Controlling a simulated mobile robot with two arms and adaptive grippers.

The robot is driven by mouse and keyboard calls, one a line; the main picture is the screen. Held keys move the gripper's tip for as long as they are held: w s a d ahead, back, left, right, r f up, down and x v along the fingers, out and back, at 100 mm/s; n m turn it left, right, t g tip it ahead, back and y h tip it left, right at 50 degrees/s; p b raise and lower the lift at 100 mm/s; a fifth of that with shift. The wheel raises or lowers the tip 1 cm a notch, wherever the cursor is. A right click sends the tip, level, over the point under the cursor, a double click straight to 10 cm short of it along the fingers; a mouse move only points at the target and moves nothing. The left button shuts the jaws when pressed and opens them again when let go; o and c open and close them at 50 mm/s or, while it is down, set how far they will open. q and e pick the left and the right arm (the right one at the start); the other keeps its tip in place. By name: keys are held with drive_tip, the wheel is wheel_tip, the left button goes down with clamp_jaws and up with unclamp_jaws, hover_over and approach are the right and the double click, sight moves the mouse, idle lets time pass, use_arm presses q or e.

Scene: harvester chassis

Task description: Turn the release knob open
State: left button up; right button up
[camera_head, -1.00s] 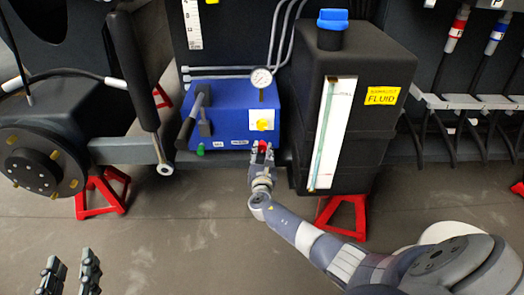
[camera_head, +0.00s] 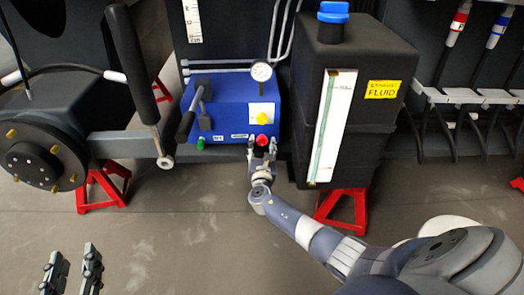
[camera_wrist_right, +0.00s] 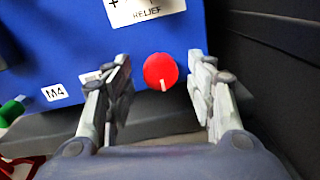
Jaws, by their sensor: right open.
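A small round red knob (camera_head: 262,139) sits at the lower right of the front of the blue pump unit (camera_head: 222,105). In the right wrist view the red knob (camera_wrist_right: 161,71) bears a short white mark pointing down. My right gripper (camera_head: 262,149) is open at the knob. In the right wrist view its two fingers (camera_wrist_right: 159,84) stand on either side of the knob, with a visible gap on each side. My left gripper (camera_head: 73,258) is open and empty at the lower left, far from the unit.
A yellow knob (camera_head: 262,117) on a white label lies above the red one. A green knob (camera_head: 200,144) is at the unit's lower left. A black fluid tank (camera_head: 365,110) stands close on the right. Red stands (camera_head: 345,210) rest on the floor.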

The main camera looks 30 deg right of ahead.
drive_tip(key=v, duration=1.2)
drive_tip(key=shift+f, duration=0.15)
